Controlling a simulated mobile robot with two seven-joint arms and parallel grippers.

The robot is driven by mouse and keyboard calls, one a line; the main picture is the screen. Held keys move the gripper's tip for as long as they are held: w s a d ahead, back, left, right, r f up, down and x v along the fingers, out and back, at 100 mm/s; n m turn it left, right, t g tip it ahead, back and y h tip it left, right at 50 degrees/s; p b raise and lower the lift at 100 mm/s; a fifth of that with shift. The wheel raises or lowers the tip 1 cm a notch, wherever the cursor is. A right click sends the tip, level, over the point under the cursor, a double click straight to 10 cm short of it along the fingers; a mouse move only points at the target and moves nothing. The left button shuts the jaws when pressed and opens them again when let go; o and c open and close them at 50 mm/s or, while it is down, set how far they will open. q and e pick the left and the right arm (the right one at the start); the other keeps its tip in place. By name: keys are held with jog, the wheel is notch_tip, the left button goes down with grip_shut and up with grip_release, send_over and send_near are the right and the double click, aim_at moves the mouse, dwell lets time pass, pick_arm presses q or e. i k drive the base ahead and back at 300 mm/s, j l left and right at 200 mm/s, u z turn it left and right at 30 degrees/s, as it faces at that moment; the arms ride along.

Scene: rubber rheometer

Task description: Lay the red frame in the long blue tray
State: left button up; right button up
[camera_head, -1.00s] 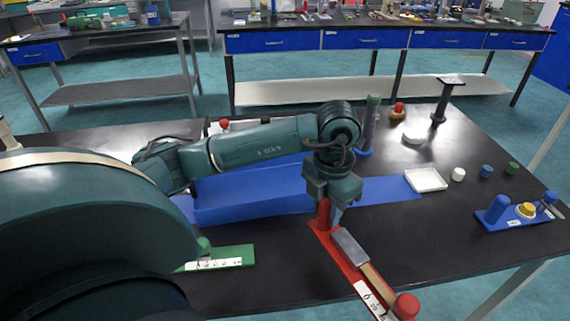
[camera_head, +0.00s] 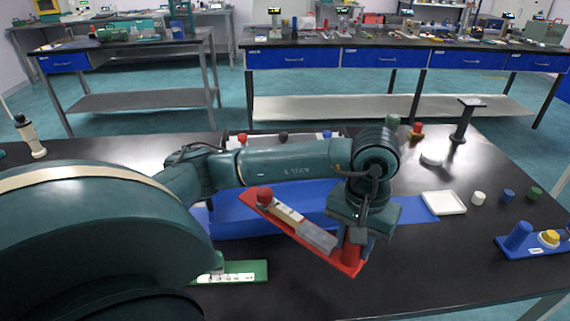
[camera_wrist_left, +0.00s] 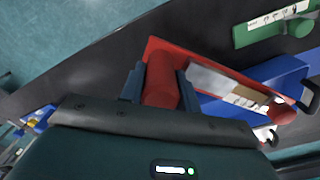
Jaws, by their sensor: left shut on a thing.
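The red frame (camera_head: 341,260) is a flat red bar with upright red posts near both ends and a grey and tan tool lying along it. My left gripper (camera_head: 354,238) is shut on the post at its right end and holds it above the table. In the left wrist view the fingers (camera_wrist_left: 160,85) close around the red post. The long blue tray (camera_head: 233,214) lies behind the frame, partly hidden by my arm and the frame. The frame's left end overlaps the tray in the head view. My right gripper is not in view.
A green holder (camera_head: 245,271) lies at the front left. A white square dish (camera_head: 443,203), small white, blue and green cups, and a blue stand (camera_head: 530,246) are to the right. The front right of the black table is clear.

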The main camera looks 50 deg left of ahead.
aim_at(283, 195)
jog(key=k+j, duration=1)
jog(key=j, duration=0.25)
jog(key=i, duration=0.5)
